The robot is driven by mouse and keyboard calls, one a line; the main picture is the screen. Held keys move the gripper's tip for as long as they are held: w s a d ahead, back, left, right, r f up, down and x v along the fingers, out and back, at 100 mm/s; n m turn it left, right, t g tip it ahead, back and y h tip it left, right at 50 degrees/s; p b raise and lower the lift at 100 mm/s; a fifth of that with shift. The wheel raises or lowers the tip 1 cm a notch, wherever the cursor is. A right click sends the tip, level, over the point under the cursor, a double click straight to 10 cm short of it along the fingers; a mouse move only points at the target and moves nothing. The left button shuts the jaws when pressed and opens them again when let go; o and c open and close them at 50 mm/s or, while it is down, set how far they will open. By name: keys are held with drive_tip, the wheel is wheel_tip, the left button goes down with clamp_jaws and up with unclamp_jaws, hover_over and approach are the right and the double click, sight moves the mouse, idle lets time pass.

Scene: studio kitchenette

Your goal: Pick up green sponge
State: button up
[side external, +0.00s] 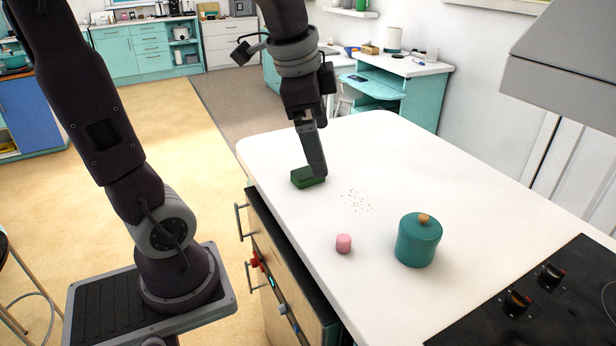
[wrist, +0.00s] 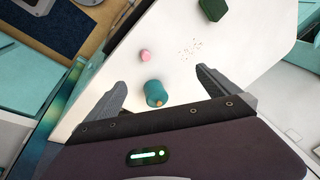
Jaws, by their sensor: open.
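The green sponge (side external: 303,178) is a dark green block lying on the white counter near its left edge. My gripper (side external: 317,173) points down, and its lower end overlaps the sponge's right side in the side view; I cannot tell there whether they touch. In the wrist view the sponge (wrist: 212,9) is at the top edge, partly cut off. There my gripper (wrist: 162,80) has its two fingers wide apart with nothing held, and the sponge lies beyond them, not between them.
A teal lidded jar (side external: 418,242) and a small pink cylinder (side external: 343,243) stand on the white counter (side external: 400,170) toward the camera. Small dark crumbs (side external: 357,199) lie right of the sponge. A black stovetop (side external: 535,305) is at the lower right.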

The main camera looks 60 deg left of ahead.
drive_tip(key=w+a+f+m+g, duration=0.1)
drive_tip(key=w+a+f+m, duration=0.2)
drive_tip(key=w+a, duration=0.25)
drive_tip(key=m+g+h, duration=0.1)
drive_tip(key=m+g, duration=0.1)
drive_tip(key=m, duration=0.6)
hover_over(308, 171)
wheel_tip(308, 171, down, 13)
drive_tip(key=shift+d, duration=0.15)
wheel_tip(308, 171, down, 7)
drive_tip(key=shift+r, duration=0.15)
drive_tip(key=c, duration=1.3)
wheel_tip(308, 171, up, 10)
drive_tip(key=shift+r, duration=0.1)
drive_tip(key=shift+c, duration=0.2)
